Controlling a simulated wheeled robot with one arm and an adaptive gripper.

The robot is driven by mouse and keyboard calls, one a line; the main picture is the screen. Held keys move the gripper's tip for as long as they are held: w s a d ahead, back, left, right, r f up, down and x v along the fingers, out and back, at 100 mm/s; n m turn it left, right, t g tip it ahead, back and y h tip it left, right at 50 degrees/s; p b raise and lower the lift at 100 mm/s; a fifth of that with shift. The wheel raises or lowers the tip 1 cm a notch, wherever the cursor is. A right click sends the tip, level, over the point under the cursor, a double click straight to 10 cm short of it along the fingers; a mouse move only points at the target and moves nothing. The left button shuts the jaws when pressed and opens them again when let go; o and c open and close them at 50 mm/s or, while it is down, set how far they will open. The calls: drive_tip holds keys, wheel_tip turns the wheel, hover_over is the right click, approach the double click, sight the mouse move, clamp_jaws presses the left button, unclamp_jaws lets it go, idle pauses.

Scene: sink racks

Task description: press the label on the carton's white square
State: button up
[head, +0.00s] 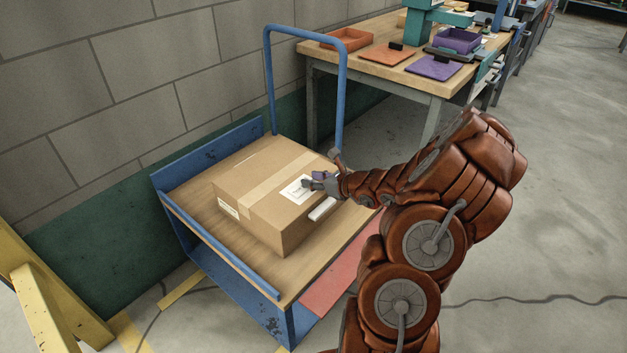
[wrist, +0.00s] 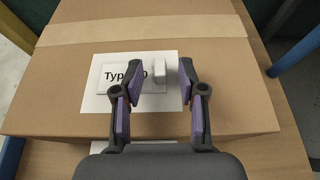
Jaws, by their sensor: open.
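A brown cardboard carton (head: 248,199) with a tape strip sits on the blue cart; its top fills much of the wrist view (wrist: 235,90). A white square (wrist: 90,104) lies on its top, also visible in the head view (head: 294,197). A pale label (wrist: 112,84) with dark print, partly hidden by a finger, lies within the white square. A small white upright tab (wrist: 160,71) stands at the label's right end. My gripper (wrist: 160,72) is open, its purple-padded fingertips either side of the tab with gaps; in the head view it is at the square (head: 310,184).
The blue cart (head: 225,247) has a raised side and a tall blue handle (head: 268,75) behind. A workbench (head: 375,75) with trays stands behind; a yellow frame (head: 55,300) is at lower left.

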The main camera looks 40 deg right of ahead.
drive_tip(key=v, duration=1.2)
idle(0.3)
